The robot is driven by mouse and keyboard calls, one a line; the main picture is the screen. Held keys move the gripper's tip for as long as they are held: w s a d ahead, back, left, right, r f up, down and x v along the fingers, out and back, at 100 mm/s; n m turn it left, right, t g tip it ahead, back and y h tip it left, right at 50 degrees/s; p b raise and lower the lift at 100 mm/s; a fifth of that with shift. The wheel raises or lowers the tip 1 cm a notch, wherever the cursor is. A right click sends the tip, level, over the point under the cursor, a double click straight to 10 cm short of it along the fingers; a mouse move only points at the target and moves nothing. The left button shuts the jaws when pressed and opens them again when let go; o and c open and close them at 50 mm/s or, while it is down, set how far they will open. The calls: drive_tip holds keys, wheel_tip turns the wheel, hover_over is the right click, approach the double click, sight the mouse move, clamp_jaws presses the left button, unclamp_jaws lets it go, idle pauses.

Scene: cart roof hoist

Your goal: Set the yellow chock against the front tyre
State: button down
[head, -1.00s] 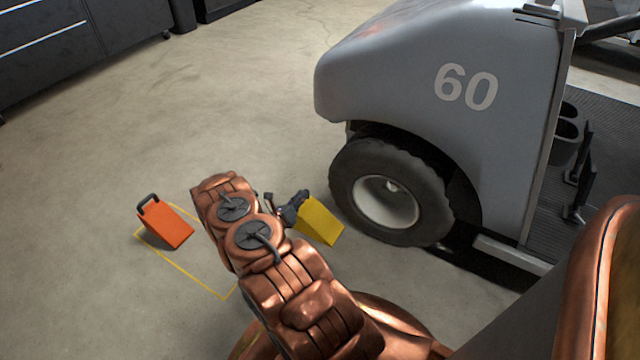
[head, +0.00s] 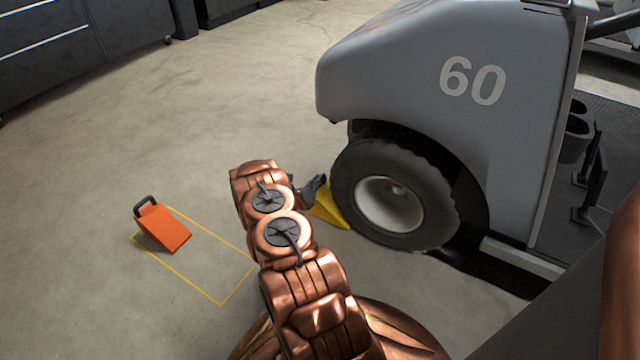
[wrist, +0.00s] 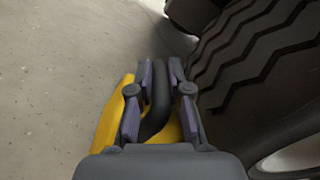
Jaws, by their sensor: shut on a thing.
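The yellow chock (head: 330,208) is on or just above the floor beside the front tyre (head: 352,185) of the grey cart, at the tyre's left side in the head view. My arm hides part of it. In the wrist view the yellow chock (wrist: 112,112) lies under my gripper (wrist: 161,75), whose fingers are shut on its black handle (wrist: 158,105). The tyre's tread (wrist: 245,70) fills the right side there, close beside the chock. In the head view my gripper (head: 314,188) shows dark above the chock. I cannot tell whether chock and tyre touch.
An orange chock (head: 165,228) with a black handle stands at a yellow outlined rectangle (head: 236,286) on the floor at left. The grey cart body (head: 420,75), marked 60, overhangs the tyre. Dark cabinets (head: 80,45) stand at the back left. Open floor lies between.

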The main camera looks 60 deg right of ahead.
drive_tip(key=shift+d, duration=0.45)
drive_tip(key=shift+d+f+b, duration=0.15)
drive_tip(key=shift+b, duration=0.15)
drive_tip(key=shift+f+b, duration=0.4)
drive_tip(key=shift+f, duration=0.15)
drive_tip(key=c, duration=1.1)
unclamp_jaws()
